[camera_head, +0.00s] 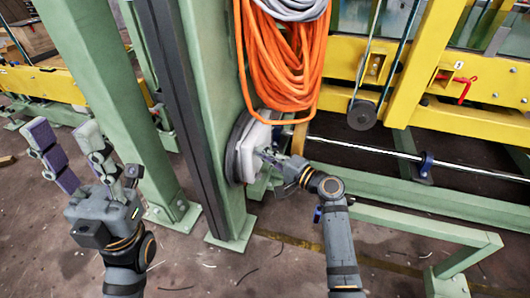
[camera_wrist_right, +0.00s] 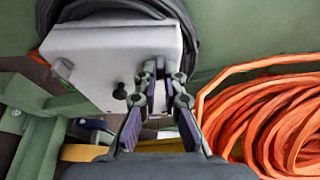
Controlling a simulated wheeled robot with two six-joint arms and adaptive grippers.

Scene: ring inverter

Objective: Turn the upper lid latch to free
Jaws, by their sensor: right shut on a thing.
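A pale grey box with a lid (camera_head: 250,158) is mounted on a green post, with a dark round rim behind it. It fills the upper left of the right wrist view (camera_wrist_right: 95,60). My right gripper (camera_head: 266,152) is at the lid's face, and its fingertips (camera_wrist_right: 161,72) are closed together at the lid's edge. They are shut on the upper lid latch, which they mostly hide, so its angle cannot be told. A small black knob (camera_wrist_right: 119,93), perhaps the other latch, sits on the lid beside the fingers. My left gripper (camera_head: 64,140) is open and empty at the left.
A coil of orange cable (camera_head: 283,60) hangs just above the box and shows close to my right fingers in the wrist view (camera_wrist_right: 285,115). Green posts (camera_head: 215,100) stand between my arms. A yellow beam (camera_head: 440,115) and low green rails (camera_head: 420,220) lie to the right.

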